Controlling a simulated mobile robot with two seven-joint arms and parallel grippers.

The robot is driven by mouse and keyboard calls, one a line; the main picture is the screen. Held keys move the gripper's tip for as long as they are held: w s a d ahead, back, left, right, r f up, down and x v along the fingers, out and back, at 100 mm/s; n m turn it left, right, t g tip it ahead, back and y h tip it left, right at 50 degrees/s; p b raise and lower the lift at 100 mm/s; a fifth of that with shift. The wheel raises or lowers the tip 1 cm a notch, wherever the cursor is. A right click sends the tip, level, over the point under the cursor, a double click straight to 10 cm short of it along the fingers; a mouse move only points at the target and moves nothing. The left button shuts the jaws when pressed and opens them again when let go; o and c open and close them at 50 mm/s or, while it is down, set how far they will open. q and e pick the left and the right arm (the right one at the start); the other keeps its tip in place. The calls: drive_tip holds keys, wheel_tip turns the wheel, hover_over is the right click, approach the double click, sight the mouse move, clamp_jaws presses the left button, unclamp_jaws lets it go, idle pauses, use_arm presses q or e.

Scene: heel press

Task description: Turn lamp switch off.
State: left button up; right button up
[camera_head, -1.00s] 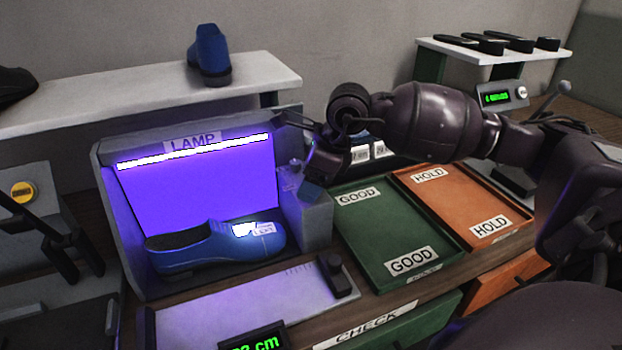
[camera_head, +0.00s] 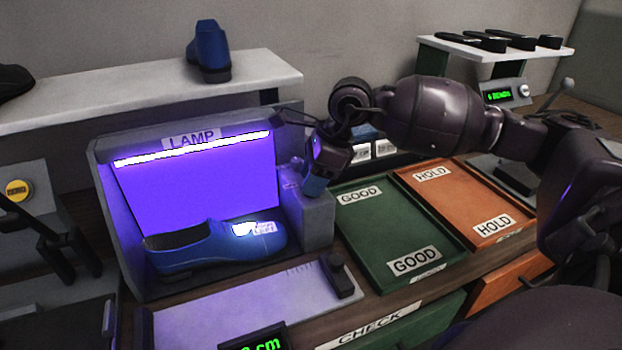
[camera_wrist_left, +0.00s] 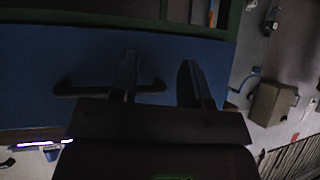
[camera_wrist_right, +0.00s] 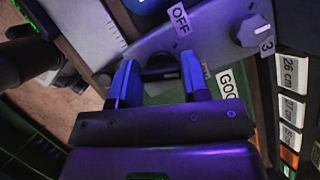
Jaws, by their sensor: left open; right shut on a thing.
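The lamp box (camera_head: 115,215) is lit: a bright strip glows under its LAMP label and the inside is purple. A blue shoe (camera_head: 185,257) with a white tag lies in it. My right gripper (camera_head: 313,187) is at the grey housing on the box's right side. In the right wrist view its fingers (camera_wrist_right: 160,80) are around the dark lamp switch (camera_wrist_right: 160,70), near an OFF label (camera_wrist_right: 180,18), and are shut on it. The switch is hidden in the head view. My left gripper (camera_wrist_left: 158,80) is open, facing a blue front with a dark handle.
Right of the lamp box are a green GOOD tray (camera_head: 375,215) and an orange HOLD tray (camera_head: 470,195). A measuring plate (camera_head: 230,312) lies in front. A shelf (camera_head: 120,100) with a blue shoe is behind. A knob (camera_wrist_right: 250,30) sits near the switch.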

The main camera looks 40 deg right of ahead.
drive_tip(key=n+b, duration=0.1)
drive_tip(key=n+g+b, duration=0.1)
drive_tip(key=n, duration=0.1)
drive_tip(key=shift+f+n, duration=0.2)
drive_tip(key=shift+n, duration=0.1)
drive_tip(key=n+g+b, duration=0.1)
drive_tip(key=n, duration=0.1)
drive_tip(key=shift+w+n+y, duration=0.1)
drive_tip(key=shift+n+y, duration=0.2)
drive_tip(key=shift+n+g+b, duration=0.5)
drive_tip(key=shift+n, duration=0.2)
drive_tip(key=shift+r+n+g+b, duration=0.1)
drive_tip(key=shift+n+g+b, duration=0.25)
drive_tip(key=shift+n, duration=0.45)
drive_tip(key=shift+r+n, duration=0.1)
drive_tip(key=shift+n, duration=0.2)
